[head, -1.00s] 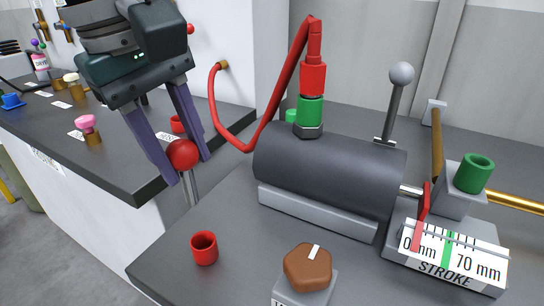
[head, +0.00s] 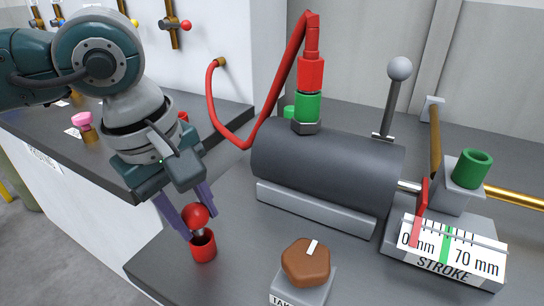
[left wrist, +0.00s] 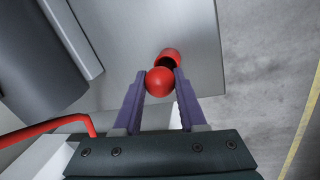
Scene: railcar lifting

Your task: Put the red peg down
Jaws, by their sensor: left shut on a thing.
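The red peg (head: 195,216) has a round red head and a grey shank. My left gripper (head: 190,217) is shut on its head. The red cup-shaped socket (head: 204,248) stands on the dark bench top directly below, and the shank's lower end is over or in its mouth; I cannot tell how deep. In the left wrist view the red ball (left wrist: 160,82) sits between the two purple fingers, with the red socket (left wrist: 172,56) just beyond it and partly hidden. My right gripper is not in view.
A dark cylinder (head: 325,172) with a red hose and green collar lies to the right. A brown knob (head: 306,262) on a grey block stands close right of the socket. The bench's left edge is near. A stroke gauge (head: 445,250) sits farther right.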

